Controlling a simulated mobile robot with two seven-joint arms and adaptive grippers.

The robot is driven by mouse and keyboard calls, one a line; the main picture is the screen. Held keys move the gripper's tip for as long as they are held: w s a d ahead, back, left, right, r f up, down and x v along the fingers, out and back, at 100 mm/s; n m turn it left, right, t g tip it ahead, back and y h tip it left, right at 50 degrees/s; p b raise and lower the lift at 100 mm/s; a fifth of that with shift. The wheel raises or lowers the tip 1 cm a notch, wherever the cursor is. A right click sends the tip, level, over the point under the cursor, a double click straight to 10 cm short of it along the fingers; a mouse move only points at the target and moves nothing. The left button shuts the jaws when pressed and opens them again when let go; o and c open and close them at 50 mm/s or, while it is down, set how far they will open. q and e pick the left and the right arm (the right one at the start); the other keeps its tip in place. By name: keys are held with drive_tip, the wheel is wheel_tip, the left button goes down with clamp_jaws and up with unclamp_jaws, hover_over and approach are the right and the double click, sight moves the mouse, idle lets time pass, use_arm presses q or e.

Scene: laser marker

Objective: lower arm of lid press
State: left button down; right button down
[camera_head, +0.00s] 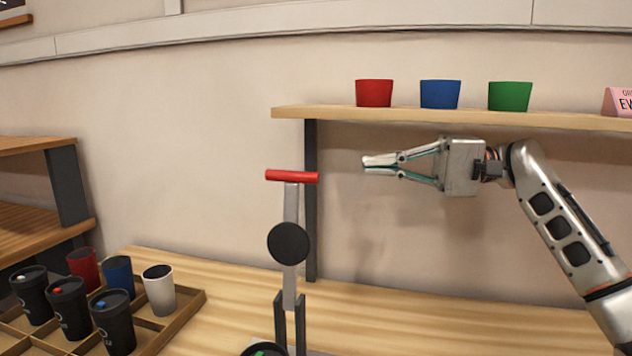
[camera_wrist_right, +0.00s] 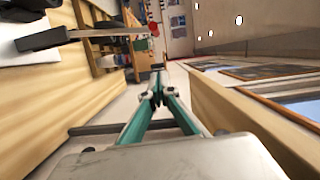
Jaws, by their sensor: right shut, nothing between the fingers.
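The lid press stands at the front centre of the head view. Its grey arm (camera_head: 291,205) points almost straight up, with a red crossbar handle (camera_head: 292,177) on top and a round black disc (camera_head: 288,243) partway down. My right gripper (camera_head: 364,164) is shut and empty, right of the red handle and a little higher in the picture, with its fingers pointing left. A visible gap separates it from the handle. The right wrist view shows the closed fingertips (camera_wrist_right: 157,86), with the red handle (camera_wrist_right: 153,29) beyond them near the top. My left gripper is not in view.
A wall shelf (camera_head: 330,114) holding red, blue (camera_head: 440,94) and green cups runs just above my right gripper. Its dark support (camera_head: 311,200) stands behind the press. A wooden tray (camera_head: 190,310) with several cups sits at lower left. The right tabletop (camera_head: 450,320) is clear.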

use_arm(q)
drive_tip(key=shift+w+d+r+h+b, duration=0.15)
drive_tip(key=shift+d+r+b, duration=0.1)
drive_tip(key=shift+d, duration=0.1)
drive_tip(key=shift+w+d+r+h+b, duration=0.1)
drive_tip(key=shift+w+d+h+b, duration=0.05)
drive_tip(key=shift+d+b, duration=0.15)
use_arm(e)
drive_tip(key=s+a, duration=0.3)
drive_tip(key=a, duration=0.8)
drive_tip(key=shift+s, duration=0.15)
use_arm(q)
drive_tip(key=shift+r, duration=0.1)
use_arm(e)
drive_tip(key=shift+a, duration=0.1)
